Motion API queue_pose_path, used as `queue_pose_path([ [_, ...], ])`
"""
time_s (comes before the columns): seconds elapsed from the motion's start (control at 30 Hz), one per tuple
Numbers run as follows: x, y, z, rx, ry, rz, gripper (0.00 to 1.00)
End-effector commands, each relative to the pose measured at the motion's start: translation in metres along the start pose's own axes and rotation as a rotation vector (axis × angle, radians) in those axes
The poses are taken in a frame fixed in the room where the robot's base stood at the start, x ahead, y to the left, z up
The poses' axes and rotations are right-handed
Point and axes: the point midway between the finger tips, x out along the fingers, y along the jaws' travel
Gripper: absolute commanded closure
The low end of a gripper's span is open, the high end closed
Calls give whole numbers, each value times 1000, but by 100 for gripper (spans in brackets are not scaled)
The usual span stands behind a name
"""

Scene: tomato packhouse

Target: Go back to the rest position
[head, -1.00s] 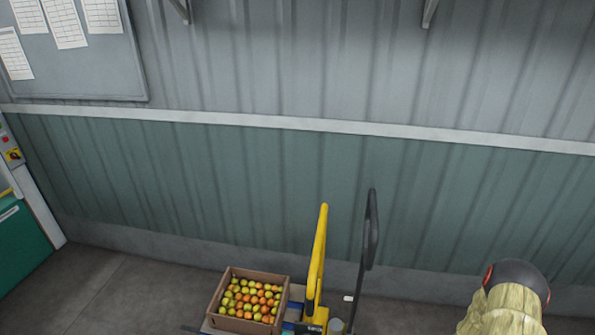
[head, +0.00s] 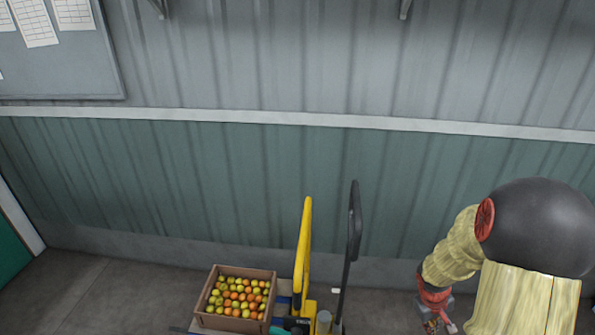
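My arm, in a pale yellow cover with a black rounded joint, rises at the right of the head view. It bends down toward the lower edge, where a small part of my gripper (head: 438,325) shows beside a red and grey wrist. The gripper is cut off by the picture's edge, and its fingers are too small to tell open from shut. No held thing can be made out.
A cardboard box (head: 208,318) of red, orange and yellow-green tomatoes (head: 240,297) stands at the bottom, left of a yellow post (head: 304,245) and a black handle (head: 354,225). A ribbed wall (head: 230,185) runs behind. A notice board (head: 85,65) hangs upper left. Floor (head: 95,285) is bare at left.

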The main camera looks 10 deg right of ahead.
Motion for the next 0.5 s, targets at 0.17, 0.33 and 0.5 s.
queue_pose_path([
  [0.17,-84,-36,24,126,-18,-27,100],
  [0.33,-151,-81,46,204,5,-88,100],
  [0.5,-209,-127,67,234,74,-159,100],
])
